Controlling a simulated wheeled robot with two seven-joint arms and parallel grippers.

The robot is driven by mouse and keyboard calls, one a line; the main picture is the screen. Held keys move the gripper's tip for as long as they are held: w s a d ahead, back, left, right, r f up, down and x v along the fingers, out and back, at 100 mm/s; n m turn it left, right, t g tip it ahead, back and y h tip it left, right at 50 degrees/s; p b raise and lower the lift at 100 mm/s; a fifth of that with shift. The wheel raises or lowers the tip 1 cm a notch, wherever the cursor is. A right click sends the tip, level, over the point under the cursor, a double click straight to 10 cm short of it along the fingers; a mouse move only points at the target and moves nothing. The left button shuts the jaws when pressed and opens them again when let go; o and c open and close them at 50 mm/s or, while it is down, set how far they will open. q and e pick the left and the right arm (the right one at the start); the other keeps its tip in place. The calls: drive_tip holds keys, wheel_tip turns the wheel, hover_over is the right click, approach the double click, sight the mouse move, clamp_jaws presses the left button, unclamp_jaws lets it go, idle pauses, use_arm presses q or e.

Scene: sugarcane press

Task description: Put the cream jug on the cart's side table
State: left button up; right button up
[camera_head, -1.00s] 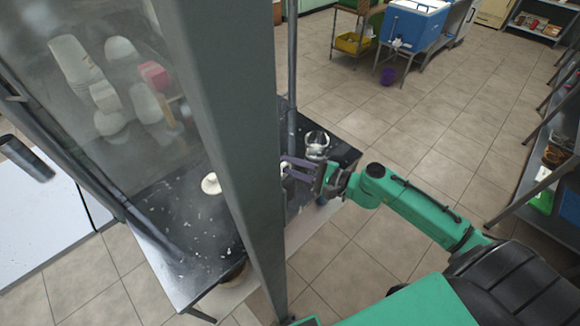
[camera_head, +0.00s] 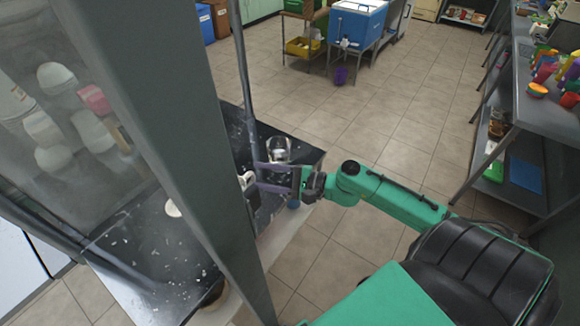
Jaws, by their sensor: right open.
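A small white object (camera_head: 246,181), probably the cream jug, stands on the dark speckled table surface (camera_head: 150,250), just right of the thick grey post that hides part of the table. My right gripper (camera_head: 258,176) reaches in from the right. Its purple-grey fingers are open and point left at the white object, with the tips close to it. I cannot tell whether they touch it. My left gripper is not in view.
A clear glass vessel (camera_head: 279,150) stands just behind my right gripper. The grey post (camera_head: 170,130) crosses the view close by. Another white item (camera_head: 172,208) lies left of it. A shelf rack (camera_head: 545,110) stands at right; the tiled floor between is clear.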

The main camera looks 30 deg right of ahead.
drive_tip(key=f+b+v, duration=0.1)
drive_tip(key=b+v, duration=0.1)
drive_tip(key=v, duration=0.7)
drive_tip(key=s+d+f+g+h, duration=0.1)
drive_tip(key=d+f+h, duration=0.2)
drive_tip(key=d+f, duration=0.35)
drive_tip(key=s+d+f+h, duration=0.2)
drive_tip(key=d+f+h, duration=0.1)
drive_tip(key=f, duration=0.7)
drive_tip(key=s+d+f+n+g+h, duration=0.2)
drive_tip(key=s+f, duration=0.3)
drive_tip(key=f, duration=0.4)
drive_tip(key=s+d+f+n+g+h, duration=0.1)
drive_tip(key=s+f+g+h, duration=0.15)
drive_tip(key=s+f, duration=0.45)
drive_tip(key=s+a+f+n+g, duration=0.6)
drive_tip(key=s+a+f+n, duration=0.6)
drive_tip(key=f+n, duration=0.4)
drive_tip(key=shift+s+n+h, duration=0.35)
drive_tip(key=shift+s+n, duration=0.05)
drive_tip(key=shift+s, duration=0.5)
